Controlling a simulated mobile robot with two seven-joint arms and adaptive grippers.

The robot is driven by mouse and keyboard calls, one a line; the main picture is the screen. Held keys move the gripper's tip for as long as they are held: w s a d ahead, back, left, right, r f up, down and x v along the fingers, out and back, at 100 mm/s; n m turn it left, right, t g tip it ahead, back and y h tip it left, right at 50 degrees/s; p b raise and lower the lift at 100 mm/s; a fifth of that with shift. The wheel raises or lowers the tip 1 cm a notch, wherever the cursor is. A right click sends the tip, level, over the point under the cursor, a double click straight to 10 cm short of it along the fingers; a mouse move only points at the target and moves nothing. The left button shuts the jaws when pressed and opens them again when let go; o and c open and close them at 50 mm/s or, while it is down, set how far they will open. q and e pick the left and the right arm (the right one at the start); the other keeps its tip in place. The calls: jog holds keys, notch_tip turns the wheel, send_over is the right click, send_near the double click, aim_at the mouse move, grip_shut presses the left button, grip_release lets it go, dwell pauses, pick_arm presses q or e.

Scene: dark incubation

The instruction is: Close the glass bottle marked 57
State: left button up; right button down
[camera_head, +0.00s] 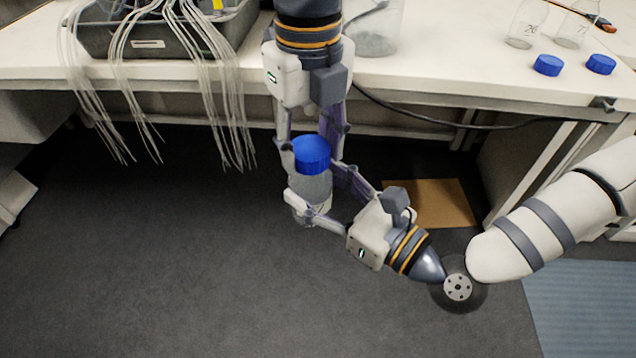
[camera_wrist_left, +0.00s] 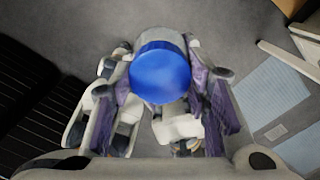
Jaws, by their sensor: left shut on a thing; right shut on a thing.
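A glass bottle (camera_head: 312,187) is held upright in the air in front of the bench. A blue cap (camera_head: 311,154) sits at its top; the threads are hidden, so I cannot tell how tightly it sits. My left gripper (camera_head: 309,150) comes down from above and is shut on the cap. My right gripper (camera_head: 328,198) reaches in from the lower right and is shut on the bottle's body. In the left wrist view the cap (camera_wrist_left: 160,75) lies between the fingers and hides most of the bottle. No number is readable on this bottle.
On the bench (camera_head: 430,72) stand a bottle marked 26 (camera_head: 526,25) and another open bottle (camera_head: 573,30), with two loose blue caps (camera_head: 547,65) (camera_head: 600,64) in front. A grey crate with hanging tubes (camera_head: 150,45) is at left.

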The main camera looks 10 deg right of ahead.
pick_arm(q)
jog(key=shift+m, duration=0.4)
jog(key=o, duration=1.3)
jog(key=shift+r, duration=0.1)
notch_tip(320, 180, up, 4)
jog(key=shift+r, duration=0.2)
jog(key=shift+c, duration=0.5)
